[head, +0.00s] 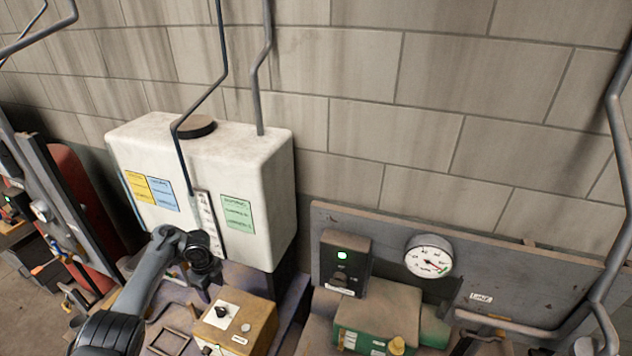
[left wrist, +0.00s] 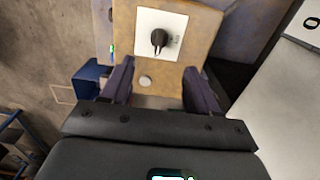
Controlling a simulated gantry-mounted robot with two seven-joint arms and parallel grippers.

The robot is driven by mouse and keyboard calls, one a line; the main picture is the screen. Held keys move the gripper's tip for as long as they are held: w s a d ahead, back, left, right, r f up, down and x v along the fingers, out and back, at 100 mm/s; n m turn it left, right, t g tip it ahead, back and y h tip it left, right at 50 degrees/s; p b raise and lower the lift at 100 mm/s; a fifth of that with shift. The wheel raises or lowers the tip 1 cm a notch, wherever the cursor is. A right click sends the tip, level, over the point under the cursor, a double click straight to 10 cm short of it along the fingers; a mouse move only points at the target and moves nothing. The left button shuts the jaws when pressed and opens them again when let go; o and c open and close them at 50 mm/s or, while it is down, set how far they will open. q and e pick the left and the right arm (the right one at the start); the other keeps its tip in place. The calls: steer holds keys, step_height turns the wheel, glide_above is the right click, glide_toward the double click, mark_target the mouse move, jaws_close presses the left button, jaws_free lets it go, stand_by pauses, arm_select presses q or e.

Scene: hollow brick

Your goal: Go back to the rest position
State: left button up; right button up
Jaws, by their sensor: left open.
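My left arm comes in from the lower left in the head view, its dark wrist in front of the white tank (head: 265,165). My left gripper (left wrist: 158,88) is open in the left wrist view, with nothing between its two dark fingers. Its fingers point toward a tan-yellow box (head: 262,328) with a white plate and a black knob (left wrist: 158,40). A small round pale button (left wrist: 145,81) on the box shows between the fingers. I cannot tell the exact gap to the box. My right gripper is in neither view.
A panel with a green-lit switch box (head: 342,268) and a round gauge (head: 428,256) stands right of the tank. Thin pipes run down past the tank, and a thicker pipe (head: 617,130) runs at far right. A block wall (head: 440,90) closes the back.

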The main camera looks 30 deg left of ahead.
arm_select(q)
steer(key=d+f+y, duration=0.1)
steer(key=d+f, duration=0.1)
steer(key=d+f+n+y, duration=0.1)
steer(key=d, duration=0.2)
steer(key=d+f+n+t+p, duration=0.1)
steer(key=d+f, duration=0.1)
steer(key=d, duration=0.1)
steer(key=shift+s+d+f+y, duration=0.1)
steer(key=shift+d+f+y, duration=0.2)
steer(key=shift+y, duration=0.1)
steer(key=s+d+n+t+p, duration=0.1)
steer(key=s+d+n, duration=0.35)
steer(key=d, duration=0.85)
steer(key=s+d+r+n+h, duration=0.1)
steer(key=s+d+r+n, duration=0.2)
steer(key=s+d+r, duration=0.3)
steer(key=s+d+r+n+t+h+p, duration=0.1)
steer(key=s+d+r+n, duration=0.3)
steer(key=s, duration=0.7)
steer(key=d+r+h, duration=0.1)
steer(key=d+r, duration=0.1)
steer(key=d, duration=0.2)
steer(key=shift+s+d+r+t, duration=0.25)
steer(key=shift+d+r+t, duration=0.05)
steer(key=shift+r, duration=0.05)
